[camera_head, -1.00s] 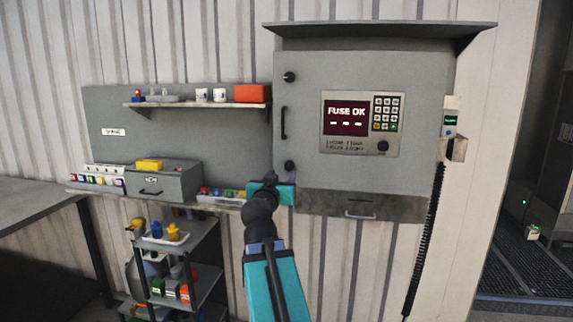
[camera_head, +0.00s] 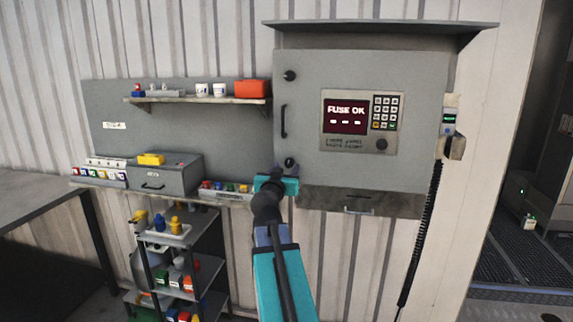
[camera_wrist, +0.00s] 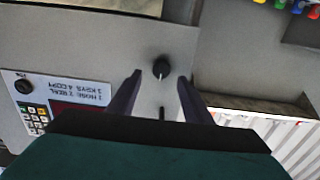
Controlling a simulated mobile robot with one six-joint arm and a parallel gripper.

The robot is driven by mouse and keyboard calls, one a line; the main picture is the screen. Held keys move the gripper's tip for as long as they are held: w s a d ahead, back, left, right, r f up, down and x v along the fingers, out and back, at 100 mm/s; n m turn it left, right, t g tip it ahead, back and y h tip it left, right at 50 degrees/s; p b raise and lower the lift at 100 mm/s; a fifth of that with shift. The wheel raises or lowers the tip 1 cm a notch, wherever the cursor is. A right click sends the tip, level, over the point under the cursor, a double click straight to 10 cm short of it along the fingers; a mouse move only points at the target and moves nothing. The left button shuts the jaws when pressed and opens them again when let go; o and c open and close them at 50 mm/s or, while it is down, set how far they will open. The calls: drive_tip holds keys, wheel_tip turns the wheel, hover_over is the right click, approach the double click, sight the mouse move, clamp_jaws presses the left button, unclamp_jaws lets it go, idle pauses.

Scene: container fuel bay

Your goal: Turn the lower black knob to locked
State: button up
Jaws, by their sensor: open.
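The lower black knob (camera_head: 290,163) is on the lower left corner of the grey cabinet door (camera_head: 310,180), and it also shows in the wrist view (camera_wrist: 161,68). My gripper (camera_head: 283,171) is just below it in the head view. In the wrist view my gripper (camera_wrist: 158,80) is open, with one dark finger on each side of the knob and a gap on both sides. I cannot tell whether the fingertips reach the knob's depth. A light pointer mark shows on the knob, and a short dark mark lies below it on the door in the wrist view.
An upper black knob (camera_head: 290,76) and a black handle (camera_head: 283,121) are on the same door edge. A panel (camera_head: 360,122) reads "FUSE OK" beside a keypad. A tray of coloured parts (camera_head: 226,194) sits left of my gripper. A drawer (camera_head: 358,202) is below the door.

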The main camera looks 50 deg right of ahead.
sight(289, 163)
drive_tip(key=shift+p+x, duration=0.5)
drive_tip(key=shift+x, duration=1.55)
